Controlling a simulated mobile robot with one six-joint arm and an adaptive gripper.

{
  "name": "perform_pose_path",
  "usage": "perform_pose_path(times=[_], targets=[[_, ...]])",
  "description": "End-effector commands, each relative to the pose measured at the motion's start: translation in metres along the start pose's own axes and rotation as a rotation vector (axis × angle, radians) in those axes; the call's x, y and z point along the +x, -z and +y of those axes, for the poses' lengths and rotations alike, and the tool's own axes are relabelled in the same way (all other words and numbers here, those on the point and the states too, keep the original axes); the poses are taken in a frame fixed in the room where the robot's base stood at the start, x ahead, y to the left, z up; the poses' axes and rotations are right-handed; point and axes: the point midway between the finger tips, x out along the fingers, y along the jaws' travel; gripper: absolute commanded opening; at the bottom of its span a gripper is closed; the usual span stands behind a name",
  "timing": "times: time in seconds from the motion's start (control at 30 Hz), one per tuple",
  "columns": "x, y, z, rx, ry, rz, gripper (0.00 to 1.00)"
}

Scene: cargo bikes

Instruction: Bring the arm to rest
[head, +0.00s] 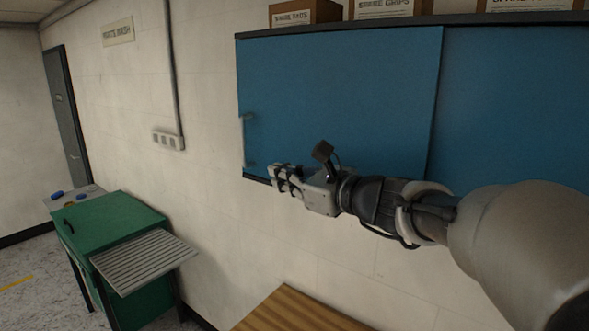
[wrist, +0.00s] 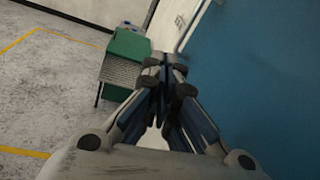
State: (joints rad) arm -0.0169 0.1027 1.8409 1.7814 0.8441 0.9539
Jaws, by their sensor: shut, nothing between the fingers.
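My gripper (head: 274,178) is raised in front of the lower part of a blue wall cabinet (head: 340,90) in the head view. Its fingers point left, near the cabinet's lower left corner and a little right of the pale vertical handle (head: 247,140). In the wrist view my gripper (wrist: 163,62) has its fingers together with nothing between them. The blue cabinet front (wrist: 265,75) fills the right of that view. I cannot tell whether the gripper touches the cabinet.
A green parts washer (head: 110,225) with a ribbed grey shelf (head: 143,260) stands at lower left. A wooden top (head: 295,312) is below the arm. Several cardboard boxes (head: 303,12) sit on the cabinet. The floor at left (wrist: 45,95) is clear.

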Motion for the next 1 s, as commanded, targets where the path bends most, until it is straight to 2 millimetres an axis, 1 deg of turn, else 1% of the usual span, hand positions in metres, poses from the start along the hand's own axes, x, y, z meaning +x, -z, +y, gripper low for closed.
perform_pose_path(times=[0.03,0.07,0.1,0.17,0.2,0.27,0.3,0.37,0.4,0.43,0.47,0.5,0.57,0.6,0.7,0.8,0.83,0.9,1.0], targets=[[-0.012,0.020,0.025,-0.115,-0.040,0.043,0.00],[-0.020,0.032,0.040,-0.197,-0.072,0.076,0.00],[-0.033,0.051,0.060,-0.316,-0.118,0.123,0.00],[-0.054,0.081,0.090,-0.498,-0.194,0.193,0.00],[-0.070,0.101,0.108,-0.618,-0.247,0.237,0.00],[-0.094,0.134,0.132,-0.789,-0.331,0.302,0.00],[-0.111,0.155,0.146,-0.901,-0.390,0.343,0.00],[-0.137,0.188,0.165,-1.063,-0.482,0.401,0.00],[-0.156,0.211,0.175,-1.170,-0.548,0.440,0.00],[-0.170,0.228,0.183,-1.249,-0.599,0.468,0.00],[-0.184,0.245,0.189,-1.326,-0.652,0.497,0.00],[-0.204,0.267,0.196,-1.427,-0.724,0.532,0.00],[-0.232,0.298,0.205,-1.566,-0.836,0.583,0.00],[-0.250,0.316,0.209,-1.648,-0.909,0.613,0.00],[-0.289,0.353,0.213,-1.818,-1.079,0.676,0.00],[-0.316,0.376,0.213,-1.928,-1.209,0.718,0.00],[-0.322,0.380,0.213,-1.948,-1.236,0.727,0.00],[-0.330,0.386,0.212,-1.980,-1.281,0.739,0.00],[-0.335,0.387,0.212,-1.996,-1.306,0.745,0.00]])
